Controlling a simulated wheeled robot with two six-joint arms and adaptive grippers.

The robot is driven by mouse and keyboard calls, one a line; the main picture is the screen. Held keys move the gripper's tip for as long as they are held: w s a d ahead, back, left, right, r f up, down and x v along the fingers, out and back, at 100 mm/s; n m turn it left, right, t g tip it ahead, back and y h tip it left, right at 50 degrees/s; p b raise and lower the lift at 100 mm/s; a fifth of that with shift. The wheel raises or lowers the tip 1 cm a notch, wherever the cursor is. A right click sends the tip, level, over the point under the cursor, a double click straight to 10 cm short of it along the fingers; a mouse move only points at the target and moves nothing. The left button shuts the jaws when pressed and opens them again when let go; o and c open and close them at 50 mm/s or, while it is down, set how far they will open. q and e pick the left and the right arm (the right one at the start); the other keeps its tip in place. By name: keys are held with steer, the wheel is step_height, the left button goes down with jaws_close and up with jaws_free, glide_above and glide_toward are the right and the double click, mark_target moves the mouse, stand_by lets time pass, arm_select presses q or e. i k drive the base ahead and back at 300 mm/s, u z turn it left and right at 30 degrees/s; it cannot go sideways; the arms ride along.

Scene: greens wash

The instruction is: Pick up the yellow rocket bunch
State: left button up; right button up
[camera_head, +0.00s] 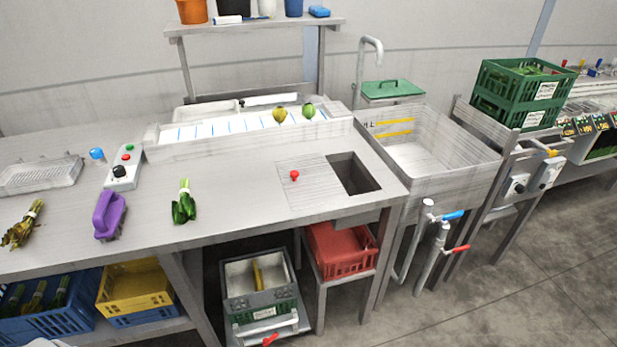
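A bunch with yellow-brown leaves and a pale tied stem end (23,225), which looks like the yellow rocket bunch, lies on the steel worktop (140,222) at the far left. Its stems point up and right, and its leaves spread toward the lower left. Nothing touches it. A green leafy bunch (184,203) lies farther right on the same worktop. Neither of my grippers shows in the head view.
A purple-handled tool (109,214) and a button box (123,168) stand between the two bunches. A wire tray (40,175) lies behind the yellow bunch. A raised trough (250,137) holds two round items. The worktop has a square opening (354,174) at right. Crates sit below.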

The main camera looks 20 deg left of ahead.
mark_target(19, 233)
steer(key=u, duration=2.55)
steer(key=k, duration=0.6)
steer(key=z, duration=0.7)
steer(key=i, duration=1.75)
steer(key=u, duration=0.55)
